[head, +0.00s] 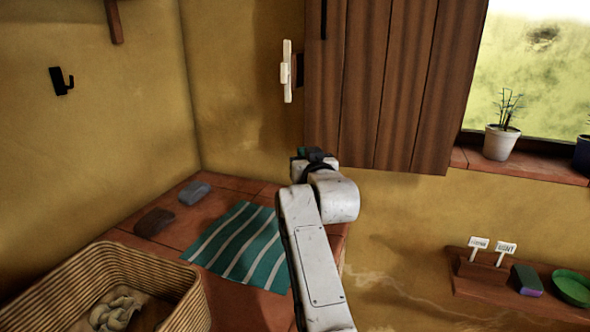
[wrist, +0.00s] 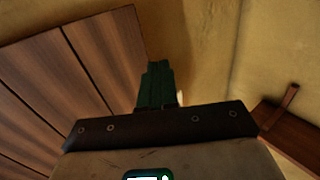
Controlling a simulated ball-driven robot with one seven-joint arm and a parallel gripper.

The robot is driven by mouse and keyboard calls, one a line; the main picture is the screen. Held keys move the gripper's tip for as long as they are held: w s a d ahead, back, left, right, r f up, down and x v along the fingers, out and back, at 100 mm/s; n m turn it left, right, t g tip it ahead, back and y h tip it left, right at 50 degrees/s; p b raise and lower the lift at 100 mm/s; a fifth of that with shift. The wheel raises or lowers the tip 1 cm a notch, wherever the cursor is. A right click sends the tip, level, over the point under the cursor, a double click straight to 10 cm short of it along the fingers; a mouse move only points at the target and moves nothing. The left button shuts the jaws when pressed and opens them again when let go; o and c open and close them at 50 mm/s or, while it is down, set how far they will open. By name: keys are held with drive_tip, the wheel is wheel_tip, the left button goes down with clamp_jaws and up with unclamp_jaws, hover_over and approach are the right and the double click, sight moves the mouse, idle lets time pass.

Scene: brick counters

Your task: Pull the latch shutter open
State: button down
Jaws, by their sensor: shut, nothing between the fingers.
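The brown wooden plank shutter (head: 385,95) covers the left part of the window and appears closed in the head view. A pale latch (head: 287,72) is upright on the wall just beside the shutter's left edge. My gripper (head: 314,154) is mostly hidden behind my arm, low in front of the shutter's lower left corner and below the latch. In the wrist view the shutter (wrist: 60,75) fills the left side. My gripper's dark green fingers (wrist: 156,84) are together and empty beside its edge. A small pale bit shows right of the fingers, too little to identify.
A brick counter (head: 232,187) holds a striped green cloth (head: 238,243), two dark stones and a wicker basket (head: 112,268). A potted plant (head: 501,140) stands on the sill at right. A low shelf (head: 500,283) holds signs and a green dish. A black hook (head: 62,82) is on the left wall.

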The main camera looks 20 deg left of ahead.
drive_tip(key=shift+s+d, duration=0.6)
drive_tip(key=shift+s, duration=3.75)
drive_tip(key=s+d+f+m+g+h+p, duration=0.1)
drive_tip(key=d+f+h, duration=0.1)
drive_tip(key=d+f, duration=0.55)
drive_tip(key=s+d+f+m+g+h+p, duration=0.1)
drive_tip(key=s+d+f+h+p, duration=0.1)
drive_tip(key=d+f, duration=0.6)
drive_tip(key=s+d+f+m+g+h+p, duration=0.1)
drive_tip(key=s+d+f+g+h, duration=0.1)
drive_tip(key=s+d+f, duration=0.4)
drive_tip(key=s+d+f+g+h+p, duration=0.15)
drive_tip(key=s+d, duration=0.25)
drive_tip(key=d, duration=0.4)
drive_tip(key=s+d+f+m+g+h, duration=0.1)
drive_tip(key=s+d+f+g, duration=0.1)
drive_tip(key=s+d+f, duration=0.4)
drive_tip(key=s+d+f+m+g+p, duration=0.1)
drive_tip(key=s+d+g, duration=0.2)
drive_tip(key=s, duration=1.1)
drive_tip(key=s+d+f+m+g+h+p, duration=0.1)
drive_tip(key=s+d+m+g, duration=0.1)
drive_tip(key=s+d, duration=0.7)
drive_tip(key=s+g, duration=0.1)
drive_tip(key=s, duration=0.4)
drive_tip(key=shift+s+d, duration=0.3)
drive_tip(key=shift+d, duration=0.05)
drive_tip(key=shift+w+r+g+h, duration=0.1)
drive_tip(key=shift+w+g+h, duration=0.05)
drive_tip(key=shift+g+h, duration=0.1)
